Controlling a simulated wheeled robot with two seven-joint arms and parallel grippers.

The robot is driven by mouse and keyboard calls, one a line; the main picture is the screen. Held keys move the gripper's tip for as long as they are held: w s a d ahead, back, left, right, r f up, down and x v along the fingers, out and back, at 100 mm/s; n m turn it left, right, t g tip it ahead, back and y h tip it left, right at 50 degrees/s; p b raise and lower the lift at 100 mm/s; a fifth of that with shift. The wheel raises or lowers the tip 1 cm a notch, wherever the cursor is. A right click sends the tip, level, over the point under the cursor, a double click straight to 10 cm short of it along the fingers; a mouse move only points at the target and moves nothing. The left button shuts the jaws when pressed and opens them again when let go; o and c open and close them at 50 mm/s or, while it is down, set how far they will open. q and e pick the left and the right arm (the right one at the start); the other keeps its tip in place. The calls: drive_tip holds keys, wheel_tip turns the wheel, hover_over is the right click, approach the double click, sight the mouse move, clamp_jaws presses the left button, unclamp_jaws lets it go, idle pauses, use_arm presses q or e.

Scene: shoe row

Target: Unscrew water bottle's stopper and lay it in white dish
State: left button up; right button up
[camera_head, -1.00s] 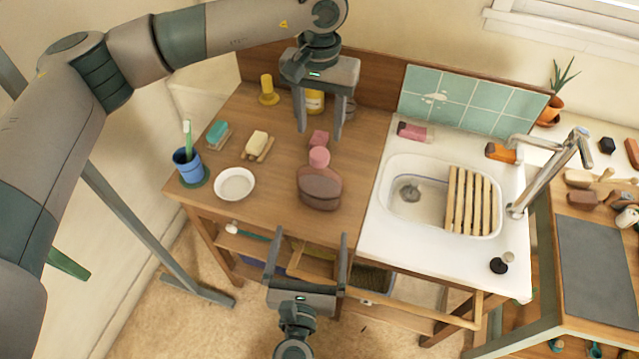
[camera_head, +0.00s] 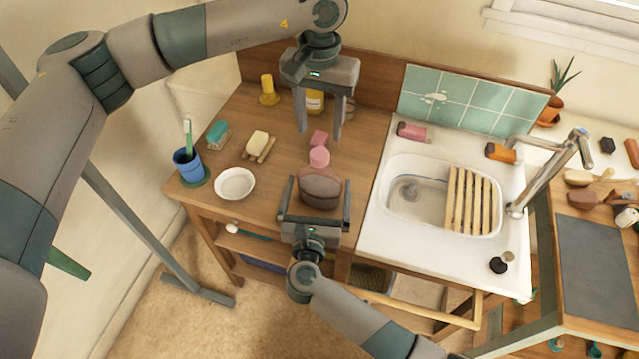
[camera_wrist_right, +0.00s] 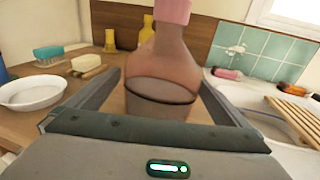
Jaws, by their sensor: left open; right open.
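The water bottle (camera_head: 321,187) is brownish and flask-shaped, with a pink stopper (camera_head: 319,157) on its neck. It stands upright on the wooden table and also shows in the right wrist view (camera_wrist_right: 160,75). My right gripper (camera_head: 319,182) is open, with its fingers on either side of the bottle's body; I cannot tell if they touch it. My left gripper (camera_head: 319,134) is open and empty, pointing down above the table behind the stopper. The white dish (camera_head: 235,184) sits empty on the table, left of the bottle; it shows in the right wrist view (camera_wrist_right: 32,93).
A blue cup with a toothbrush (camera_head: 188,165) and a soap on a wooden rack (camera_head: 257,145) stand near the dish. The sink (camera_head: 440,195) with a wooden slatted rack lies to the right.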

sight(319, 153)
drive_tip(key=shift+w+d, duration=0.15)
drive_tip(key=shift+w, duration=0.75)
drive_tip(key=shift+c, duration=0.6)
drive_tip(key=c, duration=1.7)
use_arm(q)
drive_tip(key=shift+m, duration=2.3)
use_arm(e)
drive_tip(key=shift+c, duration=0.2)
use_arm(q)
drive_tip(key=shift+f, duration=4)
drive_tip(key=shift+c, duration=0.2)
